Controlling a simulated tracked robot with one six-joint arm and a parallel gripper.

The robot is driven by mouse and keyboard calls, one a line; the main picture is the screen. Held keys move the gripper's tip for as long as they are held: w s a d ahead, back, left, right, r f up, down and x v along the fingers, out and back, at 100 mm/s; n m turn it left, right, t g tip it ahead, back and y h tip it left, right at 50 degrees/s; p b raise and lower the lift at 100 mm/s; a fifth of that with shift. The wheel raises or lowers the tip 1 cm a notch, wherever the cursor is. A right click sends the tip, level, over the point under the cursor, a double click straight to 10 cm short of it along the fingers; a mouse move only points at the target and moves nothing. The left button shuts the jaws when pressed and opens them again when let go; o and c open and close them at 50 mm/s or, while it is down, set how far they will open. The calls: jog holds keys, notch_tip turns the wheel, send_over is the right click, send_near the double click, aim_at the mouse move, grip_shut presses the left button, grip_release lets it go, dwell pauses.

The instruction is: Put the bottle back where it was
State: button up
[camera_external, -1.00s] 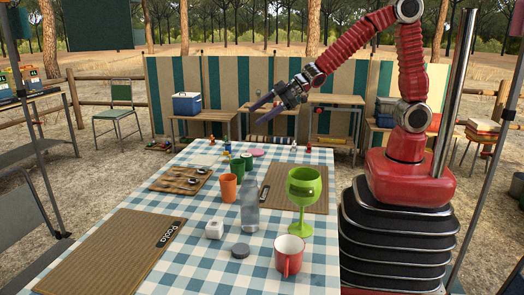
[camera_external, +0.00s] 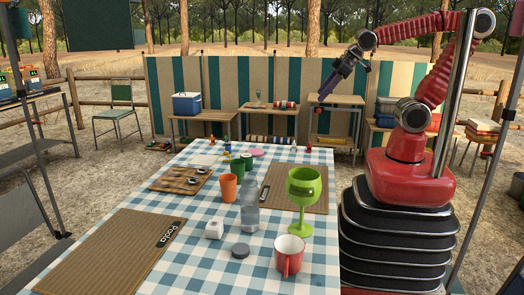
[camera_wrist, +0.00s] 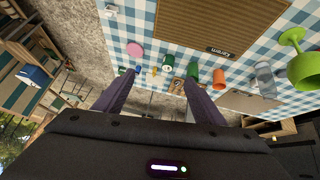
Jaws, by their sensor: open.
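A clear grey bottle (camera_external: 250,206) stands upright on the checked tablecloth, between the orange cup (camera_external: 228,187) and the green goblet (camera_external: 304,190). In the wrist view the bottle (camera_wrist: 264,78) shows at the right, beside the goblet (camera_wrist: 300,58). My gripper (camera_external: 324,94) is raised above the far right side of the table, well apart from the bottle. In the wrist view its two purple fingers (camera_wrist: 158,84) are spread with nothing between them.
A red mug (camera_external: 289,256), a grey round lid (camera_external: 240,250) and a white cube (camera_external: 214,229) stand near the bottle. Green cups (camera_external: 242,161) stand farther back. Brown placemats (camera_external: 115,252) and a wooden board (camera_external: 180,180) lie on the table.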

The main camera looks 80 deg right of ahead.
jog(key=s+a+g+y, duration=0.1)
jog(key=s, duration=0.6)
jog(key=shift+s+a+f+m, duration=0.25)
jog(key=shift+s+m, duration=0.15)
